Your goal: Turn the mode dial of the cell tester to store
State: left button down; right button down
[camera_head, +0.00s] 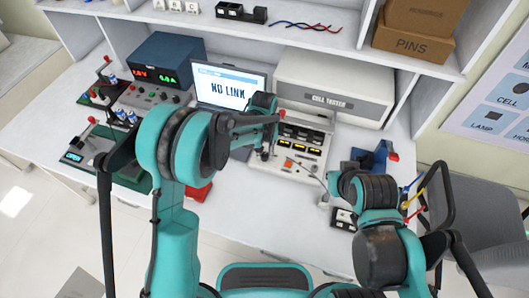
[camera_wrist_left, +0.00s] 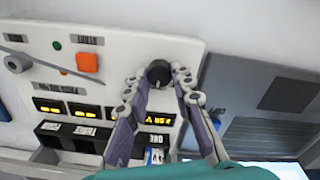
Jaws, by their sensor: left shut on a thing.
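The cell tester is a pale box (camera_head: 335,88) with a sloped front panel (camera_head: 296,168) in the head view. Its panel (camera_wrist_left: 125,60) fills the left of the left wrist view. A round black dial (camera_wrist_left: 158,72) sits near the panel's edge. My left gripper (camera_wrist_left: 160,78) is shut on this dial, one finger on each side. In the head view my left gripper (camera_head: 265,152) is at the panel's left side, and the dial is mostly hidden there. The dial's markings cannot be read. My right gripper is mostly hidden by its arm; its fingers cannot be made out.
An orange square button (camera_wrist_left: 88,63), yellow displays (camera_wrist_left: 85,112) and a cable are on the panel. A laptop (camera_head: 230,88) reading "NO LINK" stands left of the tester. A power supply (camera_head: 155,72) is farther left. A blue device (camera_head: 375,157) stands on the right.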

aim_at(264, 154)
pick_arm(q)
jog(key=m, duration=0.4)
jog(key=shift+m, duration=0.3)
jog(key=shift+d+m, duration=0.1)
jog(key=shift+m, duration=1.8)
jog(key=c, duration=1.3)
grip_release()
jog(key=shift+r, duration=0.1)
notch_tip(264, 154, up, 12)
